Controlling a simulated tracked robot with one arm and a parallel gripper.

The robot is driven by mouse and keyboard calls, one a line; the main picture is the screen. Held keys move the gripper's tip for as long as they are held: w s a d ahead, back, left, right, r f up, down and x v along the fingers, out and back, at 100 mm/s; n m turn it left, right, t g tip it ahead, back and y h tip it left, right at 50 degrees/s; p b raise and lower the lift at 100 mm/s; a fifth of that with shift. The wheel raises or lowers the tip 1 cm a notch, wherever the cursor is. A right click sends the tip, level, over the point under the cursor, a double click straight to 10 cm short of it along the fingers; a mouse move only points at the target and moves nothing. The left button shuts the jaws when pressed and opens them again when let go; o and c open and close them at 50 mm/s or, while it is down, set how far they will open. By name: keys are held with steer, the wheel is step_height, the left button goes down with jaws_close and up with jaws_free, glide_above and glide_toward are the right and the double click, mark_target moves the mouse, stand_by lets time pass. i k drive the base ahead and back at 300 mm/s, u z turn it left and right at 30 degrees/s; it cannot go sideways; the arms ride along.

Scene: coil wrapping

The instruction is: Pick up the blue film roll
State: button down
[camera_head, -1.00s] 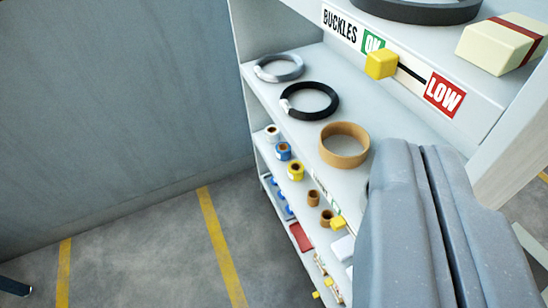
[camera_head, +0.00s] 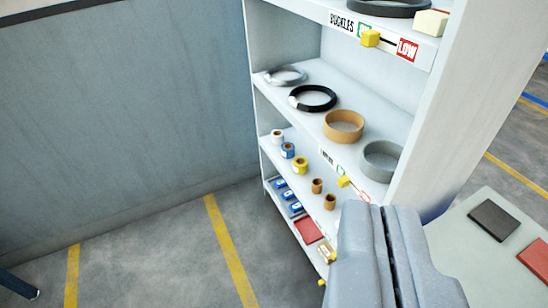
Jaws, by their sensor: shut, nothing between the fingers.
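The blue film roll (camera_head: 287,150) stands on a lower shelf of the white rack, between a white roll (camera_head: 277,137) and a yellow roll (camera_head: 300,165). It is small and far off in the view. My gripper (camera_head: 382,215) fills the lower right of the view. Its two grey fingers lie together with only a thin dark seam between them, and it is empty. It is well to the right of the blue roll and nearer to the camera, not touching it.
Rings and bands, including a tan one (camera_head: 344,126) and a grey one (camera_head: 382,161), lie on the shelf above. The rack's side panel (camera_head: 440,120) rises behind my gripper. A table (camera_head: 470,215) with dark and red blocks is at right. Floor (camera_head: 150,260) at lower left is clear.

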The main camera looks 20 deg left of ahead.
mark_target(288, 151)
steer(key=u, duration=0.35)
steer(key=i, duration=0.5)
steer(key=z, duration=0.1)
steer(key=k, duration=0.55)
steer(key=u, duration=0.65)
steer(key=i, duration=1.95)
steer(key=z, duration=0.75)
